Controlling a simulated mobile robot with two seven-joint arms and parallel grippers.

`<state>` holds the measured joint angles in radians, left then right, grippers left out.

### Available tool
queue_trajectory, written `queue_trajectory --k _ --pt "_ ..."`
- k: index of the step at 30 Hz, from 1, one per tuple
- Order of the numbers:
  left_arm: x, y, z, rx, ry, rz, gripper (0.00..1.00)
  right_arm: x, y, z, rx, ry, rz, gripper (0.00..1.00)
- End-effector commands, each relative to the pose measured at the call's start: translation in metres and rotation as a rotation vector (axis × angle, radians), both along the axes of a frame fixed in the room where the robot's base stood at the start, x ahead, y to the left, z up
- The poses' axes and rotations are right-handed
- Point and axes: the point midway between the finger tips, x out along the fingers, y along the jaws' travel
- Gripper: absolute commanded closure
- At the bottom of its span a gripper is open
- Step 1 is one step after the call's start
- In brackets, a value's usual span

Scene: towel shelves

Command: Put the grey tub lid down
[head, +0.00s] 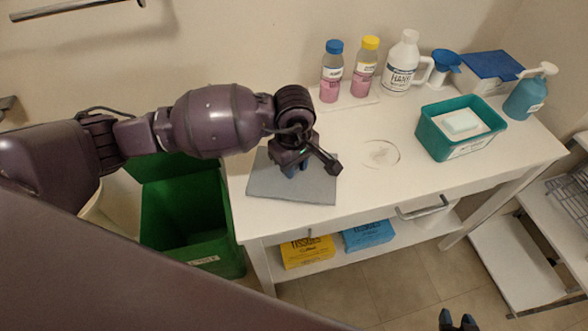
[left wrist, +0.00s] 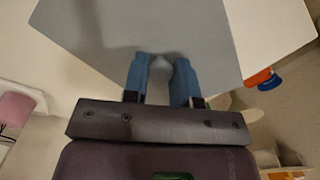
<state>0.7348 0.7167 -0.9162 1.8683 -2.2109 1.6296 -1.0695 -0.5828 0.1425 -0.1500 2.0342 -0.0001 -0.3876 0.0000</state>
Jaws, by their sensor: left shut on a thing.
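The grey tub lid (head: 262,182) is a flat grey slab over the left end of the white table. My left gripper (head: 292,170) is above it, pointing down. In the left wrist view the blue fingers of my left gripper (left wrist: 161,80) are closed on a small grey knob on the lid (left wrist: 190,28). The lid looks level, at or just above the tabletop; I cannot tell whether it touches. My right gripper (head: 458,321) shows only as two blue fingertips, apart and empty, at the bottom edge of the head view.
On the table (head: 370,185) stand a teal tub (head: 437,146) with a white block inside, several bottles at the back, and a blue pump bottle (head: 525,97). A clear round item (head: 381,153) lies mid-table. A green bin (head: 185,210) is left; tissue boxes (head: 307,251) sit below.

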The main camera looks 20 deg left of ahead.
Motion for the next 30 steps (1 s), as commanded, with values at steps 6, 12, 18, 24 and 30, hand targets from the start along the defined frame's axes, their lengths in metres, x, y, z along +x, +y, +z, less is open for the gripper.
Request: queue_trajectory --k 6,12,18,24,30 --pt "0.000 0.000 -0.024 0.000 0.002 0.001 0.97 -0.001 0.000 -0.005 0.000 0.007 0.000 0.63" --pt "0.000 0.000 -0.023 0.000 0.000 0.000 0.97 0.000 0.000 -0.004 0.000 0.004 0.001 0.63" --pt "0.000 0.000 -0.027 0.001 0.001 0.000 0.70 0.000 0.000 -0.006 -0.003 0.007 0.003 0.63" --pt "0.000 0.000 -0.026 0.001 0.001 0.000 0.49 0.000 -0.001 -0.005 -0.005 0.005 0.007 0.63" --pt "0.000 0.000 -0.026 0.001 0.001 0.000 0.49 0.001 -0.001 -0.004 -0.006 0.004 0.006 0.63"
